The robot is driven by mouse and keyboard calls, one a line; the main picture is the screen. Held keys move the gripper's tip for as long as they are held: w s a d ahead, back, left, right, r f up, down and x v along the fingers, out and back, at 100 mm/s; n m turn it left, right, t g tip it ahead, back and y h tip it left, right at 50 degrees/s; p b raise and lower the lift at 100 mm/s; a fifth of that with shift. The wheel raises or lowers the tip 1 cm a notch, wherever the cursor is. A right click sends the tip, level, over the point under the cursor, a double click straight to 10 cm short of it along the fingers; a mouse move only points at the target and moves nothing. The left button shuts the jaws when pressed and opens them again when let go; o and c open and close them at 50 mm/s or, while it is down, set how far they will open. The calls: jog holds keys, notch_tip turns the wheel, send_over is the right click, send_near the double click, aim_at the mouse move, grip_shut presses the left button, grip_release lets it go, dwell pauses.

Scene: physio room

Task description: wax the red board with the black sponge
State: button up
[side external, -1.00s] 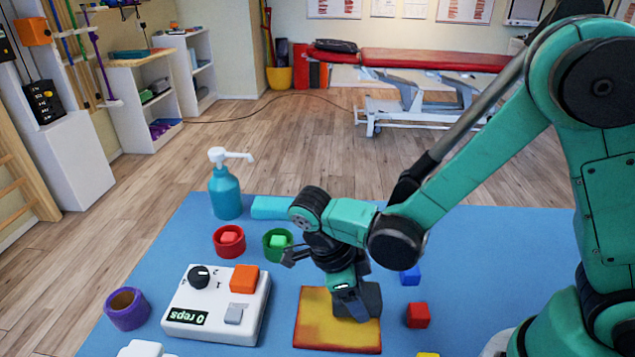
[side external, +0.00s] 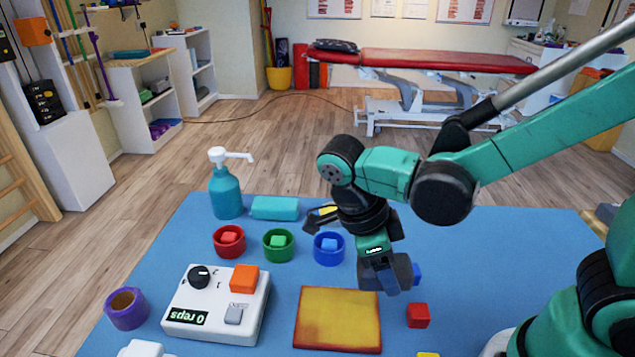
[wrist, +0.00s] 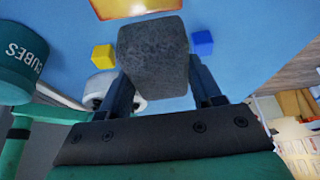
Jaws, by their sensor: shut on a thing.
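The board (side external: 338,320) lies flat on the blue mat. Its top looks yellow nearly all over, with red showing along its edges; its edge also shows at the top of the wrist view (wrist: 135,7). My gripper (side external: 383,278) is shut on the dark grey-black sponge (wrist: 153,52), which sits between both fingers. In the side view the sponge (side external: 403,268) is beyond and right of the board, apart from it and seemingly above the mat. The fingers hide part of the sponge there.
A blue cube (side external: 417,272) is close behind the sponge in the side view. A red cube (side external: 418,315) lies right of the board. Red, green and blue rings (side external: 329,249) with cubes, a white counter box (side external: 217,303) and a pump bottle (side external: 226,192) stand left and behind.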

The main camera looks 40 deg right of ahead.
jog(key=shift+r, duration=0.8)
jog(key=shift+a, duration=0.1)
send_over(304, 332)
jog(key=shift+w+a+f, duration=0.15)
jog(key=shift+f, duration=1.15)
jog(key=shift+w+a+f, duration=0.1)
jog(key=shift+f, duration=1.25)
jog(key=shift+w+a+f, duration=0.15)
jog(key=shift+f, duration=1.15)
jog(key=shift+s+d, duration=0.25)
jog(key=shift+c, duration=0.5)
jog(key=shift+s+d+f, duration=0.1)
jog(key=shift+s+d, duration=1)
jog(key=shift+w+a, duration=1.4)
notch_tip(304, 332, up, 8)
